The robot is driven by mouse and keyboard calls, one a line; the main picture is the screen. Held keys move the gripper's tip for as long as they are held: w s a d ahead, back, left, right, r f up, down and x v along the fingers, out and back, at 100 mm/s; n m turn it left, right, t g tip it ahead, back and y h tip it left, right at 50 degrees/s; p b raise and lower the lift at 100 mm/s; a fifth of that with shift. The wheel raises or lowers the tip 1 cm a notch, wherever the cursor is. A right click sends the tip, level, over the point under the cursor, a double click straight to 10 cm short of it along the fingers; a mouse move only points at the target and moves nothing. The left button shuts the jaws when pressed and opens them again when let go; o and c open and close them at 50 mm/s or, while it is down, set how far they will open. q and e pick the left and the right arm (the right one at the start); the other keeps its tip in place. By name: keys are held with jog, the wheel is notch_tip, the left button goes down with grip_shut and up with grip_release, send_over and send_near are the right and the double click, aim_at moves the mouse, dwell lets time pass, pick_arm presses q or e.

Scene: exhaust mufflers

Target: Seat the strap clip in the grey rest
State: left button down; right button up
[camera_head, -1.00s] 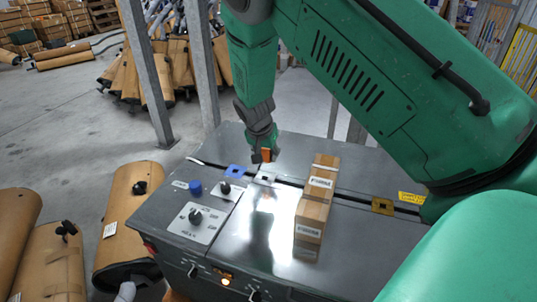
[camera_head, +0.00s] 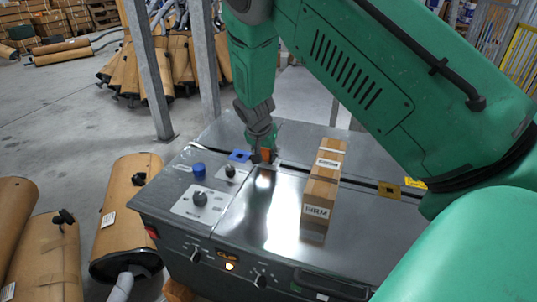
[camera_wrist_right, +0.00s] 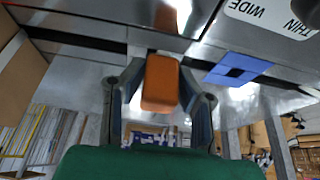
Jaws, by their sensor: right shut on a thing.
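The strap clip is an orange block (camera_head: 266,155), also plain in the right wrist view (camera_wrist_right: 160,82). My right gripper (camera_head: 264,154) is shut on it, with a dark finger on each side in the wrist view (camera_wrist_right: 160,100). The clip is low over the dark slot on the metal cabinet top, right at the grey rest (camera_head: 271,164). The gripper and clip hide most of that rest, so I cannot tell whether they touch. A blue rest (camera_head: 240,156) lies just left of the clip and also shows in the wrist view (camera_wrist_right: 238,68). My left gripper is not in view.
A cardboard box (camera_head: 323,190) stands on the cabinet top (camera_head: 265,215), right of the clip. A brass-coloured rest (camera_head: 389,190) sits farther right along the slot. A blue knob (camera_head: 198,170) and a control panel (camera_head: 200,203) are at the left. Brown mufflers (camera_head: 128,210) stand on the floor.

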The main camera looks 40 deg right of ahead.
jog(key=shift+d+f, duration=0.25)
jog(key=shift+d, duration=0.3)
jog(key=shift+d+f, duration=0.15)
jog(key=shift+d, duration=0.4)
grip_shut()
jog(key=shift+a+r+h, duration=0.3)
jog(key=shift+a+h, duration=0.1)
jog(key=shift+a, duration=0.45)
jog(key=shift+d+f, duration=0.25)
jog(key=shift+d, duration=0.25)
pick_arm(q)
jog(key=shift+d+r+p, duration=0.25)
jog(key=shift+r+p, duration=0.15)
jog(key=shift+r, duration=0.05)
pick_arm(e)
jog(key=shift+a+r, duration=0.2)
jog(key=shift+a, duration=0.3)
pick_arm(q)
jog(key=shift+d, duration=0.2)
pick_arm(e)
jog(key=shift+d+f, duration=0.2)
jog(key=shift+d, duration=0.05)
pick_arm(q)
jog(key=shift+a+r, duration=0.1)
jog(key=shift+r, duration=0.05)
pick_arm(e)
jog(key=shift+r, duration=0.1)
